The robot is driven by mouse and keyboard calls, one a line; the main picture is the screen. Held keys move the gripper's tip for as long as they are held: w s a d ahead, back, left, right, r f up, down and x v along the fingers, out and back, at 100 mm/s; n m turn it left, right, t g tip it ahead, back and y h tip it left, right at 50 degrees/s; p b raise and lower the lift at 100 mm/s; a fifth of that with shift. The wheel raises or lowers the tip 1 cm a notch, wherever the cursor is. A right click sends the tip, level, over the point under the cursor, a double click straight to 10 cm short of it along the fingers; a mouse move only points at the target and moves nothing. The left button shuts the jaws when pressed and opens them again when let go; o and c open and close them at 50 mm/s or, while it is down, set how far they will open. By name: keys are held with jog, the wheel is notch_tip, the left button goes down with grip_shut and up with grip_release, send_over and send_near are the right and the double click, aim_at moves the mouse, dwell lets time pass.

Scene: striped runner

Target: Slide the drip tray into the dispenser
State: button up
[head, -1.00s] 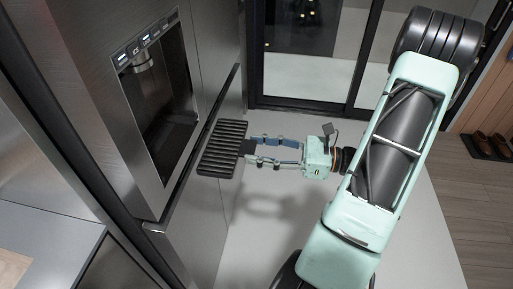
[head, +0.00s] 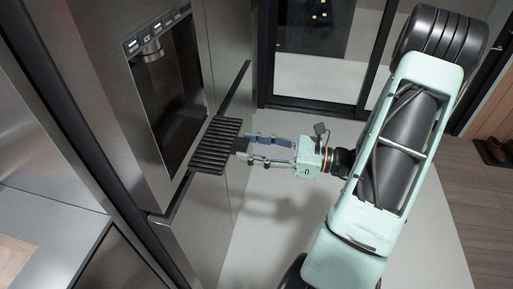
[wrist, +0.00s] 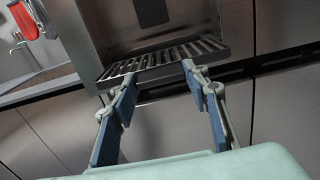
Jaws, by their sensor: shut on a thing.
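The drip tray (head: 215,145) is a dark, ribbed, flat slab. In the head view its inner edge is at the lower lip of the dispenser recess (head: 165,90), and most of it sticks out in front. The dispenser is a dark opening in the steel fridge door. My gripper (head: 245,149) is shut on the outer edge of the tray, on the side away from the fridge. In the wrist view the tray (wrist: 165,57) spans the lower recess opening, with my gripper's fingers (wrist: 160,82) at its near edge. The exact grip contact and the tray's inner edge are hard to see.
A dispenser nozzle (head: 152,50) hangs at the recess top. A steel counter (head: 65,240) stands at lower left. The floor (head: 290,215) below my gripper is clear.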

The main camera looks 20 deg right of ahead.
aim_at(206, 143)
jog(key=shift+w+a+f+b, duration=0.45)
jog(key=shift+w+a, duration=0.15)
jog(key=shift+a, duration=0.2)
jog(key=shift+b+x, duration=0.6)
jog(key=shift+x, duration=4.65)
jog(key=shift+f, duration=0.15)
jog(key=o, duration=1.4)
